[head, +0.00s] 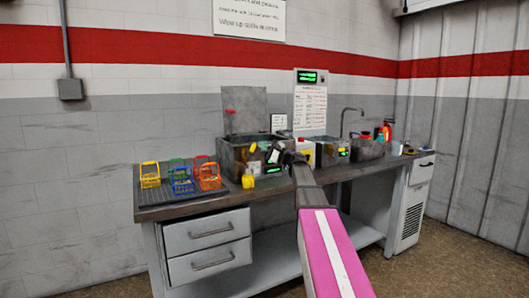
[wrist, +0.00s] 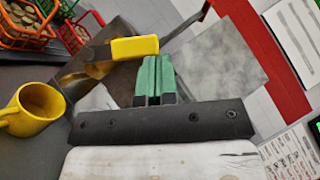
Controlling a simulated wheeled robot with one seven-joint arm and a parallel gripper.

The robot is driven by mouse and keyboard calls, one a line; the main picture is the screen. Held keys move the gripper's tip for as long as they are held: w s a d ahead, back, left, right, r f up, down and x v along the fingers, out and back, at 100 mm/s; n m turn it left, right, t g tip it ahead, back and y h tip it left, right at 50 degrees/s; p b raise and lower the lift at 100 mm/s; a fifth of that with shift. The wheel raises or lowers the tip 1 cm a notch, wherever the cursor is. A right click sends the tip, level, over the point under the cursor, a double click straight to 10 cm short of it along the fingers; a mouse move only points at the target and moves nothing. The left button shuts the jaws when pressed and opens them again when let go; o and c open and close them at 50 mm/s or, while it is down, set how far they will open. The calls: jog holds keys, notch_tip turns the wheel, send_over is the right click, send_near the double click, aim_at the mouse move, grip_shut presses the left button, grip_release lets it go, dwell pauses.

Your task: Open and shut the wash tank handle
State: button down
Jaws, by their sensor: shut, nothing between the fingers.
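The wash tank (head: 238,158) is an open grey metal tank on the bench, with a grey panel (head: 245,108) upright behind it. That panel fills the upper right of the wrist view (wrist: 222,58). A yellow grip (wrist: 134,47), likely the handle, lies just beyond my fingertips; a dark bar with a red end runs up and right near it. My gripper (wrist: 153,75) has green fingers shut together with nothing between them. The fingertips are close to the grip; I cannot tell if they touch it. In the head view my arm hides part of the tank's right side.
A yellow mug (wrist: 35,108) stands left of my gripper, in front of the tank. Colored baskets (head: 181,180) sit on a dark mat at left. A second tank (head: 330,153), a sink (head: 368,149) and bottles (head: 387,132) stand to the right.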

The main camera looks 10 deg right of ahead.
jog(key=a+r+n+g+h, duration=0.1)
jog(key=n, duration=0.1)
jog(key=s+a+r+n+g+h, duration=0.1)
jog(key=a+n, duration=0.1)
jog(key=shift+r+g, duration=0.35)
jog(key=shift+g, duration=0.05)
jog(key=shift+a, duration=0.1)
dwell(0.4)
jog(key=shift+s, duration=0.1)
